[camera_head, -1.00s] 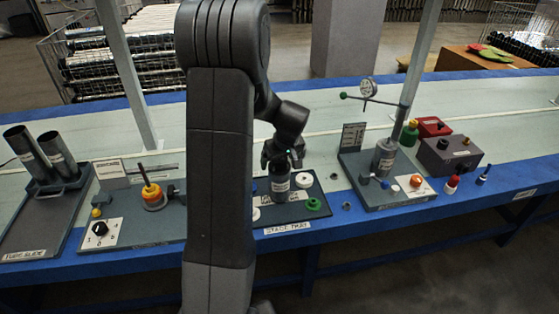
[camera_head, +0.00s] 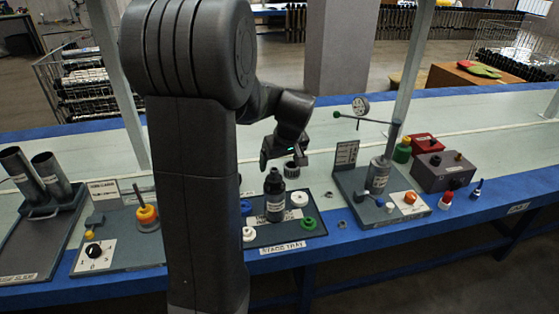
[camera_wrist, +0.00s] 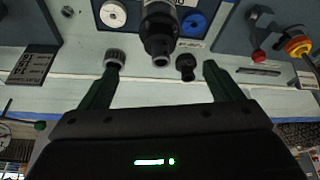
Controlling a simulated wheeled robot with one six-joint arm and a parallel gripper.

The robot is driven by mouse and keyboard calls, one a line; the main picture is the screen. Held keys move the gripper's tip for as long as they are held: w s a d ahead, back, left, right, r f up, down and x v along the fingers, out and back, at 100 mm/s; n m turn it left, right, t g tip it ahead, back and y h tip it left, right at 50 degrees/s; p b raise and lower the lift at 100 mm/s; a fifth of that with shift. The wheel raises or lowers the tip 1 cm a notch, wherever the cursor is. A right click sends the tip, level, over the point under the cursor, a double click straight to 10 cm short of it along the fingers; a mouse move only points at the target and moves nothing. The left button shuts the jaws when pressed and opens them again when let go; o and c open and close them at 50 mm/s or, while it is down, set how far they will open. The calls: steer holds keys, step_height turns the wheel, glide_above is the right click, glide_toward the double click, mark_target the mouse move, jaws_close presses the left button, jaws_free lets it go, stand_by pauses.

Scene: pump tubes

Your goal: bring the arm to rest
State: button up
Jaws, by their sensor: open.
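My gripper (camera_head: 282,150) hangs above and behind the stage tray in the head view, with nothing held. In the wrist view its two green fingers (camera_wrist: 160,85) stand wide apart. A black bottle with a white label (camera_head: 274,195) stands upright on the stage tray (camera_head: 290,237). In the wrist view the bottle (camera_wrist: 158,32) lies ahead of the fingers, apart from them. My arm's large link hides part of the bench left of the tray.
White, green and blue rings lie around the bottle, including a green one (camera_head: 307,223). A pump stand with a gauge (camera_head: 380,173) is right. Left are a station with an orange-collared piece (camera_head: 147,217) and a tube rack (camera_head: 40,215). The bench behind is mostly clear.

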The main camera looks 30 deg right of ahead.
mark_target(274, 174)
steer(key=shift+f, duration=0.1)
steer(key=b+x, duration=0.1)
steer(key=x, duration=1.1)
steer(key=shift+w+f, duration=0.15)
steer(key=shift+f, duration=0.1)
step_height(274, 174, up, 3)
steer(key=shift+f, duration=0.2)
steer(key=shift+r, duration=0.35)
